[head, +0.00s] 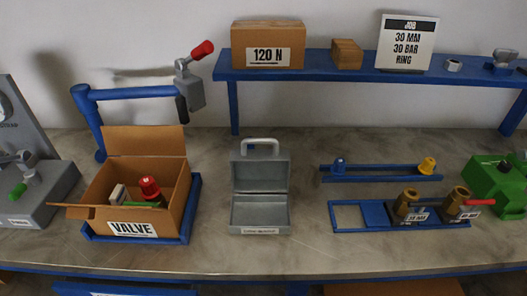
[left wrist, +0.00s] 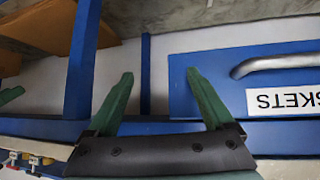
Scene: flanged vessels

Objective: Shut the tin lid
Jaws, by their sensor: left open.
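A grey metal tin (head: 259,216) stands on the bench in the middle of the head view. Its lid (head: 260,173) is up, leaning back behind the body, with a pale handle (head: 260,144) at its top. The inside of the tin looks empty. A small label, too small to read surely, is on its front. My left gripper (left wrist: 158,74) shows only in the left wrist view, with its two green fingers apart and nothing between them. The tin is not seen in that view. My right gripper is in neither view.
A cardboard box marked VALVE (head: 132,228) stands left of the tin. A blue rack with brass fittings (head: 347,216) lies to its right. Bench in front of the tin is clear. A blue panel ending in "SKETS" (left wrist: 215,105) with a metal handle is near my left gripper.

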